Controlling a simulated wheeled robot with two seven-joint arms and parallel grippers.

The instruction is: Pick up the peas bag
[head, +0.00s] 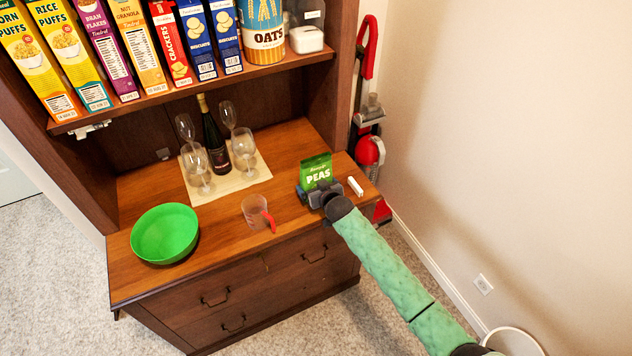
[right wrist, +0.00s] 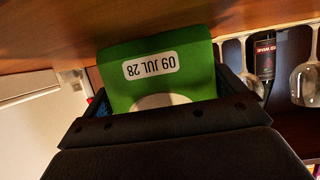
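The green peas bag (head: 316,170) stands upright near the right end of the wooden counter. My right gripper (head: 320,193) is at its near side, low by the counter, with its fingers spread wide. In the right wrist view the bag (right wrist: 160,75) fills the space between the fingers (right wrist: 165,100), upside down, with a date label showing. Its edges lie close to both fingers; I cannot tell if they touch. The lower part of the bag is hidden by the gripper in the head view. My left gripper is not in view.
A small white object (head: 355,186) lies just right of the bag. A clear cup with a red handle (head: 255,211) and a green bowl (head: 165,233) stand to the left. Wine glasses and a dark bottle (head: 214,145) stand on a mat behind. A shelf of boxes (head: 200,82) overhangs the counter.

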